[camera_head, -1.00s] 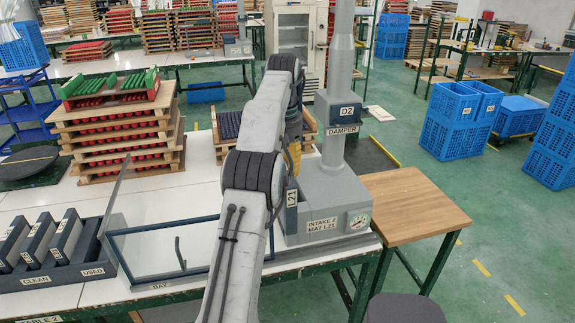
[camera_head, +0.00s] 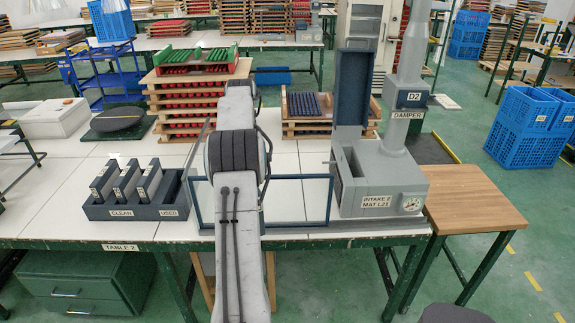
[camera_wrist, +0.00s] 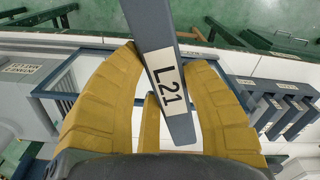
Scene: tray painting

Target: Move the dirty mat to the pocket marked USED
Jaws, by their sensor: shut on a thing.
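My gripper (camera_wrist: 163,57) has its yellow fingers shut on a dark blue-grey mat labelled L21 (camera_wrist: 181,125) in the wrist view. The mat slants between the fingers. In the head view my arm hides gripper and mat. The dark rack (camera_head: 113,212) stands on the table at left, marked CLEAN and USED. Three slim mats (camera_head: 151,180) stand in its CLEAN part. The USED label (camera_head: 168,212) is at its right end, where no mat shows. The rack also shows at right in the wrist view (camera_wrist: 245,82).
The grey intake housing (camera_head: 385,190), marked MAT L21, stands at right with its tall dark door (camera_head: 352,85) upright. A blue-framed bay (camera_head: 325,205) lies between rack and housing, partly behind my arm. A slanted grey bar (camera_head: 198,145) rises by the rack's right end. Stacked trays (camera_head: 190,105) stand behind.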

